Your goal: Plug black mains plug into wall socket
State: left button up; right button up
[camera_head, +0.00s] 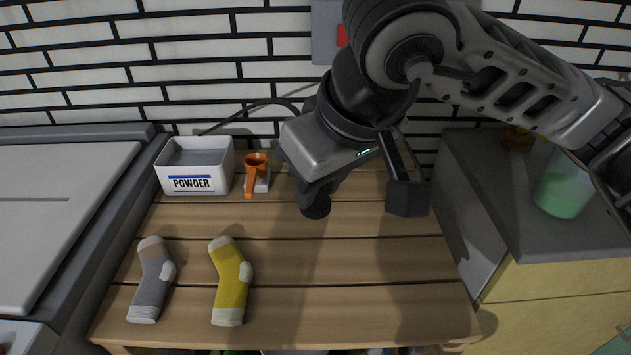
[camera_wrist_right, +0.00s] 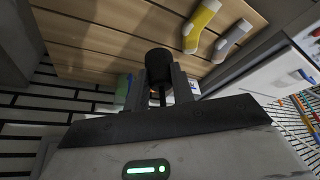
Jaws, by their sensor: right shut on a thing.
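My right gripper (camera_head: 318,188) is above the slatted wooden table and shut on the black mains plug (camera_head: 315,210). The plug's round dark end points down in the head view and sits between the fingers in the right wrist view (camera_wrist_right: 158,62). The gripper also shows there (camera_wrist_right: 162,82). Its pins cannot be made out. A grey plate (camera_head: 325,45) with a red part is on the brick wall, probably the wall socket. My right arm covers part of it, and no socket holes show. The plug is well below and apart from it. My left gripper is out of view.
A white POWDER box (camera_head: 194,168) and an orange scoop (camera_head: 254,172) stand at the table's back left. A grey sock (camera_head: 151,281) and a yellow sock (camera_head: 230,284) lie in front. A dark cable (camera_head: 262,104) runs along the wall. A green-filled container (camera_head: 562,190) stands right.

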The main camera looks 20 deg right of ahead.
jog(key=w+a+m+h, duration=0.1)
jog(key=w+a+m, duration=0.3)
jog(key=a, duration=0.6)
jog(key=w, duration=0.2)
jog(key=shift+w+m+h, duration=0.3)
jog(key=shift+w+h, duration=0.05)
jog(key=shift+h, duration=0.05)
jog(key=s+d+f, duration=0.2)
jog(key=d+f, duration=0.5)
jog(key=d, duration=0.2)
jog(key=s+d+f, duration=0.2)
jog(key=d+f, duration=0.4)
jog(key=d, duration=0.4)
jog(key=shift+s+f, duration=0.35)
jog(key=shift+f, duration=0.05)
